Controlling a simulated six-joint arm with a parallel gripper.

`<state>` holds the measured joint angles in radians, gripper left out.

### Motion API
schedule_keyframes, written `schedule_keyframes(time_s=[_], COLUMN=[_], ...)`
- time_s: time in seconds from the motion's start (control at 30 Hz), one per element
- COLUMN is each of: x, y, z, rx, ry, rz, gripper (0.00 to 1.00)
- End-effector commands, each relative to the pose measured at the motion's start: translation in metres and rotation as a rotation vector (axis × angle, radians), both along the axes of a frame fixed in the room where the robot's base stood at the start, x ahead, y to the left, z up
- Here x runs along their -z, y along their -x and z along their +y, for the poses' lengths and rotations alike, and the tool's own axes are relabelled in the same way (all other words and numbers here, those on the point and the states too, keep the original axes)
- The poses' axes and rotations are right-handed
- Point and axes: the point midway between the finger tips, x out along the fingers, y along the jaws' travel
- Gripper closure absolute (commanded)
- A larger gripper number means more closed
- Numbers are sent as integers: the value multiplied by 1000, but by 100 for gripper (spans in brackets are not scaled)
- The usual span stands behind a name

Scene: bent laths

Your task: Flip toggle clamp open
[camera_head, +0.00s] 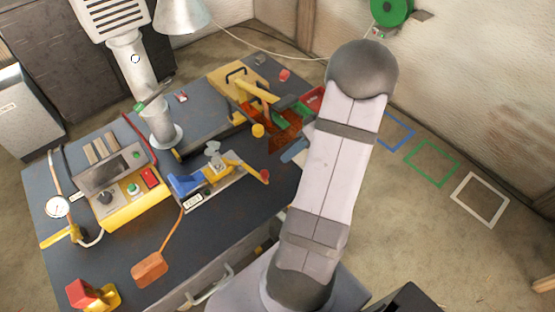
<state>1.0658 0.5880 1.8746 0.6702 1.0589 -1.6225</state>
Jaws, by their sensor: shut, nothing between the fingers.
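A toggle clamp (217,168) with yellow and metal parts stands on a grey base near the middle of the dark bench. A yellow lever (245,166) runs from it to the right, low over the bench, and ends in a red grip (264,176). A blue block (185,184) sits at its left end. I cannot tell from this view whether the clamp presses on anything. My arm stands to the right of the clamp, with its raised elbow at the upper right. My gripper is not visible; my arm hides the area behind it.
The dark bench (245,215) is bare in front of the clamp. A yellow control box (135,203) and a gauge (57,207) stand left, an orange paddle (149,268) in front. A metal column (160,125) and a yellow fixture (238,82) stand behind.

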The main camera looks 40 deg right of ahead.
Motion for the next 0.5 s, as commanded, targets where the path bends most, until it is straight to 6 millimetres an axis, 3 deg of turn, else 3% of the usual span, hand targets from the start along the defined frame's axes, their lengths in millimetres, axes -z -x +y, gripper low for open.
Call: schedule_keyframes(time_s=[0.07, 0.27, 0.5], x=[9, 8, 12], y=[-5, -4, -4], z=[8, 32, 45], rx=[-3, 0, 0], ry=[-3, -2, 0], rz=[4, 1, 1], gripper=[100, 100, 100])
